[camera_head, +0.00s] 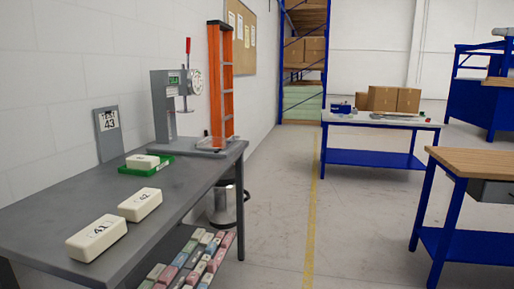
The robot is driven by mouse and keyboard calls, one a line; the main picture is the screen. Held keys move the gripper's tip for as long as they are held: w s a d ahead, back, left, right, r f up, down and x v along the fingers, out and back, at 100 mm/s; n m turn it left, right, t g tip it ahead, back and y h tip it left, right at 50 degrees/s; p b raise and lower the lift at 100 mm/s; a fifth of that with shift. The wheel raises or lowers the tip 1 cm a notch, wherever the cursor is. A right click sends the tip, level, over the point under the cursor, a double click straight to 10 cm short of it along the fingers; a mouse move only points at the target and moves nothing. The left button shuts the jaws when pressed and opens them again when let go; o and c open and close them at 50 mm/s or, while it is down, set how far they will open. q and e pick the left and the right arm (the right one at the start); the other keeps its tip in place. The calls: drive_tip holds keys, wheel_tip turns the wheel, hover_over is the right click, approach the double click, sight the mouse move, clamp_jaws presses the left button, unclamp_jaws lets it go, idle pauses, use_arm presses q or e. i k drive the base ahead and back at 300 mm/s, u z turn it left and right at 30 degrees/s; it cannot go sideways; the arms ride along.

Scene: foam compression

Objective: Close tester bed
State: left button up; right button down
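The tester (163,105) stands at the far end of the grey table, a grey upright column with a small green display. A round dial (195,82) and a red-tipped lever (188,52) are at its upper right. Its low bed (190,150) lies at the base, near the table's far right corner. Foam blocks marked 41 (97,238) and 42 (140,204) lie on the near table. Another pale block (143,161) sits in a green tray (163,167). Neither gripper is in view.
A card reading 43 (108,134) leans on the wall behind the grey table (60,205). Coloured blocks (205,255) fill the shelf below. A bin (222,207) and an orange ladder (220,85) stand beyond. Open floor (350,230) lies right, before a wooden bench (480,162).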

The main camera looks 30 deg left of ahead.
sight(210, 143)
drive_tip(key=z, duration=0.1)
drive_tip(key=i, duration=1.85)
drive_tip(key=u, duration=0.85)
drive_tip(key=i, duration=1.55)
drive_tip(key=u, duration=1.3)
